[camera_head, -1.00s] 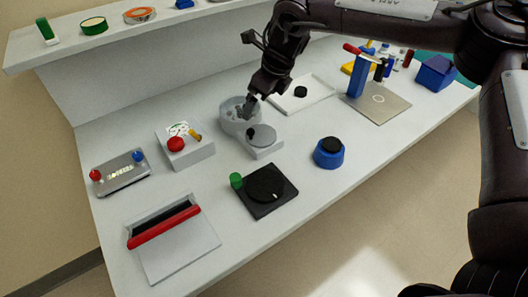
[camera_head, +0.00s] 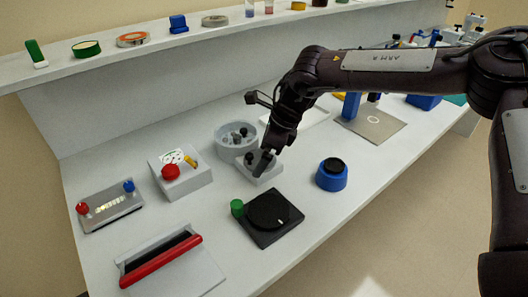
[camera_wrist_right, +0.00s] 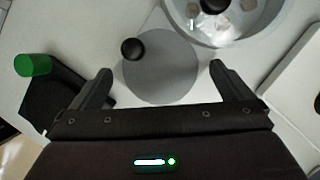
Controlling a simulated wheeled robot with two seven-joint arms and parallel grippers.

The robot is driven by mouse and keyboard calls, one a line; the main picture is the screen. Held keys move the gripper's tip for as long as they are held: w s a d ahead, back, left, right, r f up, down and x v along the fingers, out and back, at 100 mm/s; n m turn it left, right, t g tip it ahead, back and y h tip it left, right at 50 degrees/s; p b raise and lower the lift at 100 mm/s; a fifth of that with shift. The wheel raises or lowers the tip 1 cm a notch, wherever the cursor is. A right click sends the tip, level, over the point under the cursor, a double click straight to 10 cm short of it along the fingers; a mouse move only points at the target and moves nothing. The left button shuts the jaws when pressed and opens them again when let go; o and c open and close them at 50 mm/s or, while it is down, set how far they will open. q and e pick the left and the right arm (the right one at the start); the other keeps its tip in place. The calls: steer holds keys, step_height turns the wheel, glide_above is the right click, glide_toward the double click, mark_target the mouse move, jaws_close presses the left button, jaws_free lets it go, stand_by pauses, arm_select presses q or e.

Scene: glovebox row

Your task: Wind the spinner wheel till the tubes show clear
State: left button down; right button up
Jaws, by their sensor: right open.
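The spinner is a light grey unit with a round bowl (camera_head: 226,152) and a low block beside it. Small dark and pale pieces sit in the bowl; I cannot tell how clear the tubes are. The grey wheel (camera_wrist_right: 160,82) lies flat and carries a black knob (camera_wrist_right: 132,49) near its edge. My right gripper (camera_head: 263,163) is over the wheel and hides most of it in the head view. In the right wrist view my right gripper (camera_wrist_right: 161,83) is open, its fingers on either side of the wheel, with nothing between them gripped. My left gripper is out of view.
A black plate with a dial and green knob (camera_head: 237,207) stands in front of the spinner. A blue round base with a black top (camera_head: 331,175) is to its right. A grey box with a red button (camera_head: 171,171) is at left. A shelf runs behind.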

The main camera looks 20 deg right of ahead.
steer(key=shift+c, duration=0.3)
steer(key=shift+c, duration=1.1)
steer(key=c, duration=0.7)
steer(key=shift+m, duration=0.3)
